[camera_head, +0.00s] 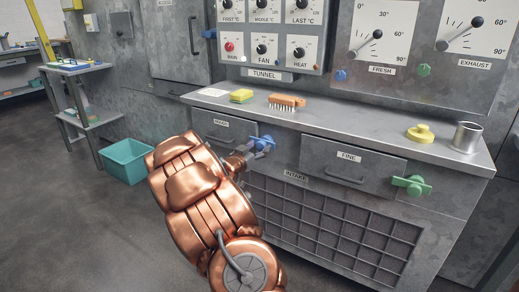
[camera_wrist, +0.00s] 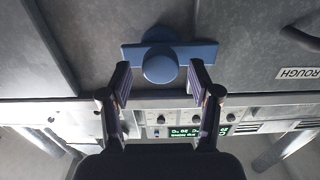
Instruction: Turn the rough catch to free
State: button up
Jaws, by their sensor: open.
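The rough catch is a blue bar with a round knob (camera_wrist: 165,68). It also shows in the head view (camera_head: 264,142), at the right end of the drawer labelled ROUGH (camera_head: 212,136). In the wrist view its bar lies roughly level across the picture. My gripper (camera_wrist: 160,80) is open, with one fingertip on each side of the knob's near edge. I cannot tell whether the fingertips touch it. In the head view my gripper (camera_head: 243,153) is right at the catch, and the arm hides part of the drawer.
A drawer labelled FINE (camera_head: 352,165) with a green catch (camera_head: 412,186) is to the right. The counter above holds a yellow-green sponge (camera_head: 241,96), a brush (camera_head: 286,101), a yellow knobbed object (camera_head: 420,133) and a metal cup (camera_head: 466,138). A teal bin (camera_head: 126,163) stands on the floor.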

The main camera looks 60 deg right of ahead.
jog(key=shift+w+d, duration=0.1)
jog(key=shift+d, duration=0.45)
jog(key=c, duration=1)
jog(key=shift+d, duration=0.1)
jog(key=shift+c, duration=0.6)
